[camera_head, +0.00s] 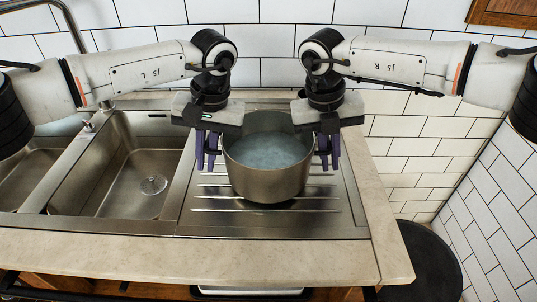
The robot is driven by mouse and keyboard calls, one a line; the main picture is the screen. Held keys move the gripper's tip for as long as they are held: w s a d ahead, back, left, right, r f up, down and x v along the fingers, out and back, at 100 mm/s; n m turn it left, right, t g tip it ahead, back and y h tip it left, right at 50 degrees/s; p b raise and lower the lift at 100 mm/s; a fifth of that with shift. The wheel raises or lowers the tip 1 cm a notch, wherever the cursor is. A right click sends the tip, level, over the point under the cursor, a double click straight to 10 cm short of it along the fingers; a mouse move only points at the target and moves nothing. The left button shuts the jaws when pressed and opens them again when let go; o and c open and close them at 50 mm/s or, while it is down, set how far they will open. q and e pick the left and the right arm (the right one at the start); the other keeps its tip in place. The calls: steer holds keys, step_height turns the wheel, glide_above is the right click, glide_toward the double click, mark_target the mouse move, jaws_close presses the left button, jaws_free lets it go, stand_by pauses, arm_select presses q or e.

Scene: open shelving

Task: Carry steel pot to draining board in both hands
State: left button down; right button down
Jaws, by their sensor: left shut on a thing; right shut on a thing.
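The steel pot (268,184) is upright over the ribbed draining board (330,215), right of the sink. Its inside looks bluish-grey. I cannot tell for sure whether its base touches the board. My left gripper (207,160) is at the pot's left side, shut on it, with purple fingers pointing down. My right gripper (328,160) is at the pot's right side, also shut on it. The gripped parts of the pot are hidden behind the fingers.
Two steel sink basins (125,185) lie to the left, with a tap (68,20) behind them. A pale countertop (200,255) runs along the front. A tiled wall (280,40) stands close behind. A round black object (430,260) is below the counter's right end.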

arm_select(q)
steer(key=shift+f+b, duration=0.65)
steer(key=shift+f, duration=0.05)
arm_select(e)
steer(key=shift+w+f, duration=0.1)
steer(key=shift+f, duration=0.65)
arm_select(q)
steer(key=c, duration=1.9)
jaws_free()
arm_select(e)
steer(key=c, duration=1.9)
jaws_free()
arm_select(q)
steer(key=shift+d, duration=0.1)
arm_select(e)
steer(key=shift+a, duration=0.1)
arm_select(q)
steer(key=shift+d, duration=0.15)
arm_select(e)
steer(key=shift+a, duration=0.1)
arm_select(q)
steer(key=shift+o, duration=0.5)
